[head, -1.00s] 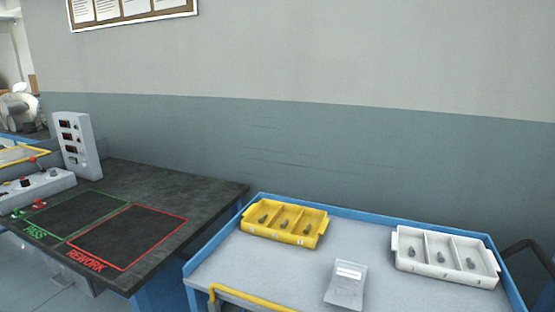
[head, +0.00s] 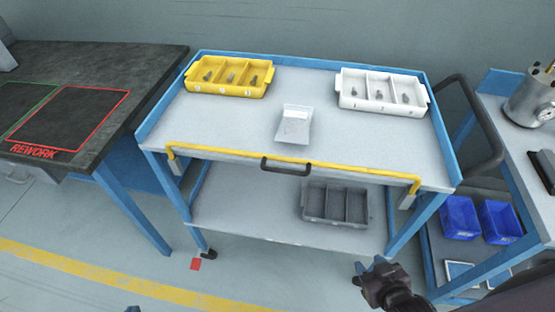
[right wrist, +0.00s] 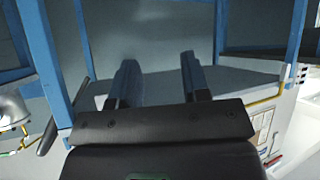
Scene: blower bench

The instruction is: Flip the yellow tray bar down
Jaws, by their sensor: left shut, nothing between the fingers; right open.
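The yellow tray bar (head: 225,152) runs along the front edge of the blue-framed cart's top tray (head: 225,120). It stands up at the edge, with bent ends at left and right. A black handle (head: 285,170) sits at its middle. My right gripper (head: 364,266) is below and in front of the bar's right half, apart from it. In the right wrist view its two fingers (right wrist: 158,66) are spread with nothing between them. Only a tip of my left gripper (head: 132,309) shows at the bottom edge of the head view, shut and far from the bar.
A grey bin (head: 335,221) is on the lower shelf. A dark bench (head: 140,70) stands left, another cart right. Floor in front is clear.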

